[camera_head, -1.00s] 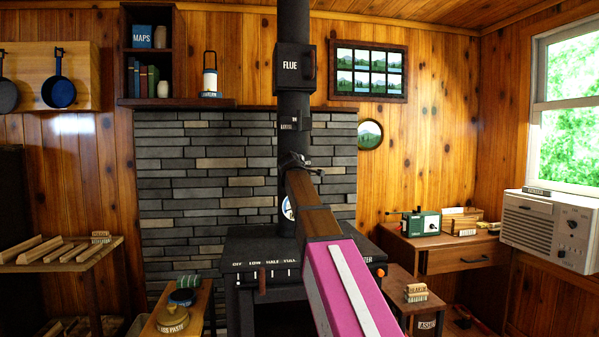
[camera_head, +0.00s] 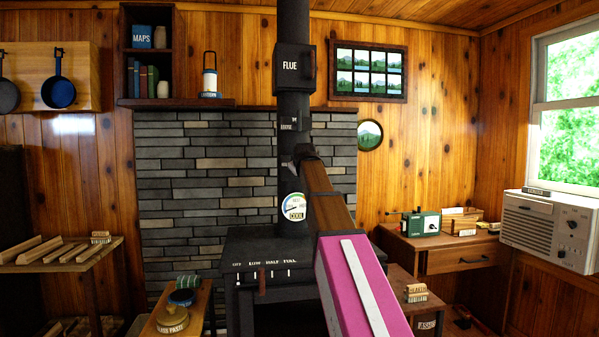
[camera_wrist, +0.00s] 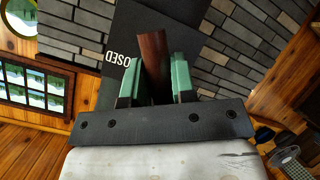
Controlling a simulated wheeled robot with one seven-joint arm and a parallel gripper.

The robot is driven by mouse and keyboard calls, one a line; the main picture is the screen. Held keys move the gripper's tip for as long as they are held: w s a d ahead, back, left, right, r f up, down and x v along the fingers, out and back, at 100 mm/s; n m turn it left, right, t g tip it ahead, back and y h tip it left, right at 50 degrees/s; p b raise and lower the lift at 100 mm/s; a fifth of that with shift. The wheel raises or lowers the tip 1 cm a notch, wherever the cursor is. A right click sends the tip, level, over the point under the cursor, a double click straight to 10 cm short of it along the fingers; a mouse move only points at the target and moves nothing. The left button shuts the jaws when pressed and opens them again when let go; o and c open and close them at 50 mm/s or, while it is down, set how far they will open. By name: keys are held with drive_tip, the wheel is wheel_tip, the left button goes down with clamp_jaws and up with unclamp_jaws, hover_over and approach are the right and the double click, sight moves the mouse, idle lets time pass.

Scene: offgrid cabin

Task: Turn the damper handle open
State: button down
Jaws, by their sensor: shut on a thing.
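The damper handle (camera_wrist: 152,48) is a dark red-brown bar. In the wrist view it stands between the two green fingers of my gripper (camera_wrist: 156,72), which is shut on it. Dark metal lies behind it, with the white letters "OSED" beside the left finger. In the head view my gripper (camera_head: 298,158) is at the black stovepipe (camera_head: 293,25), below the FLUE box (camera_head: 294,70) and a small labelled plate. The handle cannot be made out there, as my gripper and wrist cover that spot.
A round gauge (camera_head: 294,206) sits low on the pipe, just left of my forearm. The black stove (camera_head: 262,246) stands below, with a slider panel. A grey stone wall (camera_head: 200,180) is behind. A desk (camera_head: 440,240) with a green device is at the right.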

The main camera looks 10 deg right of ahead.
drive_tip(key=m+y, duration=0.3)
drive_tip(key=m, duration=0.1)
drive_tip(key=shift+f, duration=0.1)
drive_tip(key=c, duration=1.9)
unclamp_jaws()
drive_tip(key=shift+o, duration=0.2)
drive_tip(key=o, duration=0.9)
drive_tip(key=v, duration=1.1)
drive_tip(key=shift+d+f, duration=0.1)
drive_tip(key=shift+f, duration=0.05)
